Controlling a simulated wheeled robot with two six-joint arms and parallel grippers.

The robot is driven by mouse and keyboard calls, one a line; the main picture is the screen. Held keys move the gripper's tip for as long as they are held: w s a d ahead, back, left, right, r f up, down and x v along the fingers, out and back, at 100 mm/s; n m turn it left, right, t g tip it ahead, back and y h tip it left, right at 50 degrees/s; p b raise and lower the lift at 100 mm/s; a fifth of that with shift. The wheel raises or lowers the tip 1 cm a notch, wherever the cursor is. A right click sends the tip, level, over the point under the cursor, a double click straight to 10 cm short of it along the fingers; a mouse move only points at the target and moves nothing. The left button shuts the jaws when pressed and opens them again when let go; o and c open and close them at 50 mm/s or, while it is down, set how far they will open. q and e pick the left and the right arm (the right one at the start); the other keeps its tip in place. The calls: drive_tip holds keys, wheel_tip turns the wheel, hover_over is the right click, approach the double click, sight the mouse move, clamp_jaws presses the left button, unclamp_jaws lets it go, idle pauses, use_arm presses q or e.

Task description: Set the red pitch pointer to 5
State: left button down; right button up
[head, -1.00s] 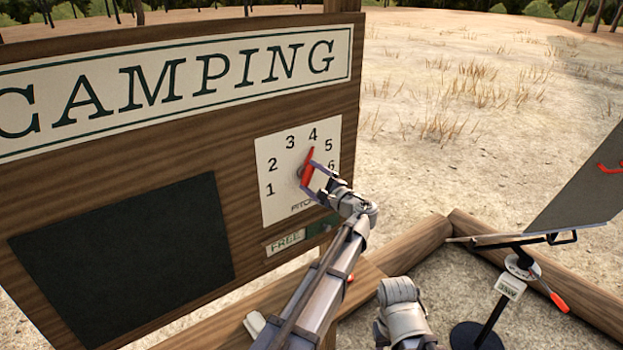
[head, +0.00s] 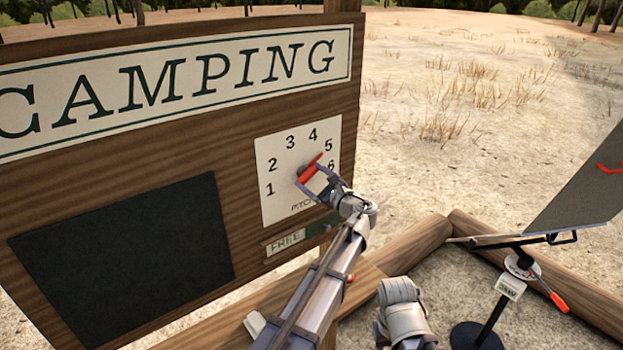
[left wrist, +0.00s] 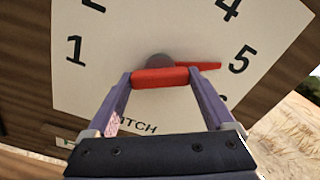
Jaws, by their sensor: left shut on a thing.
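The white dial plate (head: 275,205) is fixed on the wooden camping board and carries the numbers 1 to 6, with 6 partly hidden by my gripper. The red pitch pointer (head: 312,163) turns on a grey hub at its middle. Its tip points up and right, toward the 5. In the left wrist view the pointer's tip (left wrist: 212,66) lies just left of the 5 and aims at it or very slightly below it. My left gripper (head: 315,181) is shut on the pointer's red grip bar (left wrist: 160,78), one finger at each end. My right gripper is not visible.
A dark panel (head: 120,262) and a FREE label (head: 285,242) are on the board. A wooden ledge (head: 362,283) is below. At right stands a tilted grey panel (head: 585,190) on a black post with a red lever (head: 558,301). Timber beams edge the ground.

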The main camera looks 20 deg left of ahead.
use_arm(q)
drive_tip(key=shift+s+f, duration=0.1)
idle(0.3)
unclamp_jaws()
drive_tip(key=v, duration=0.7)
drive_tip(key=shift+s+d, duration=0.25)
drive_tip(key=shift+d, duration=0.1)
